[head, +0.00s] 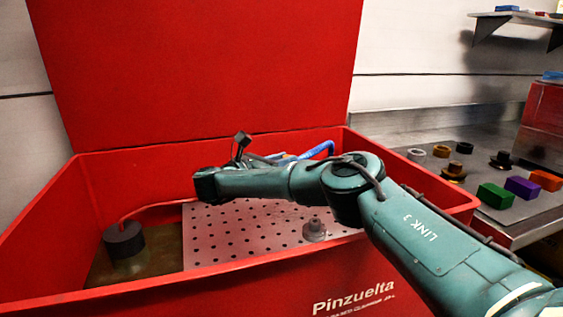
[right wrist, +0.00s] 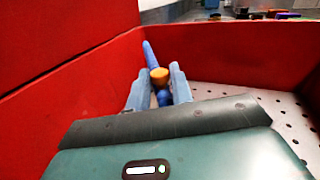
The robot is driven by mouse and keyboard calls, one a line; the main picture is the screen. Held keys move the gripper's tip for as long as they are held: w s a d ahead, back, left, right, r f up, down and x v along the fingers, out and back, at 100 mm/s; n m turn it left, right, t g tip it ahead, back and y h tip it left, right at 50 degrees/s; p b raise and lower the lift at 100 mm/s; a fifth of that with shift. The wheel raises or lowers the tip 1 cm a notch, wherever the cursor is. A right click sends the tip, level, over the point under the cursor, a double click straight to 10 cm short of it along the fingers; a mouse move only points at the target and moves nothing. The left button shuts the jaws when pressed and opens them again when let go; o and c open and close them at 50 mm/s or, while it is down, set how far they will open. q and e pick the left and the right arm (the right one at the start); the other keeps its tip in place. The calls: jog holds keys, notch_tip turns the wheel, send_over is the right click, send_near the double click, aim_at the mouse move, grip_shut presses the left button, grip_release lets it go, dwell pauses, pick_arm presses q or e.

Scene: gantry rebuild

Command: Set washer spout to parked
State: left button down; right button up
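The washer is a large red open-topped tub (head: 60,215) with its lid raised. Its blue spout (head: 318,150) shows in the head view as a bent hose near the back wall, partly behind my right forearm. In the right wrist view the blue spout (right wrist: 149,55) runs toward me and has an orange knob-like piece (right wrist: 160,76) near its close end. My right gripper (right wrist: 160,88) has one finger on each side of the spout and orange piece. Whether the fingers press on it is unclear. In the head view my forearm mostly hides this gripper. My left gripper is not in view.
A perforated grey plate (head: 225,245) lies in the tub with a small grey stepped part (head: 314,231) on it. A dark cylinder (head: 123,240) with a red hose stands at the left. A metal bench (head: 433,187) at the right holds rings and coloured blocks.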

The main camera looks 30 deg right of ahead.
jog(key=o, duration=0.4)
jog(key=shift+s+a, duration=0.1)
jog(key=shift+a, duration=0.4)
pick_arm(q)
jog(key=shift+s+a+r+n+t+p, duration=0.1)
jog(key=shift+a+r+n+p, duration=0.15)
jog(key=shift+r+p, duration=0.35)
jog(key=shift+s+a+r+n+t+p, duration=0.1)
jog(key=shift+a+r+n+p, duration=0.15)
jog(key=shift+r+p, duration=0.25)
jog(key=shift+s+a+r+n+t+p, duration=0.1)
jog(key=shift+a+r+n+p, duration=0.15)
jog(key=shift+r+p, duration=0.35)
pick_arm(e)
jog(key=shift+v, duration=6.1)
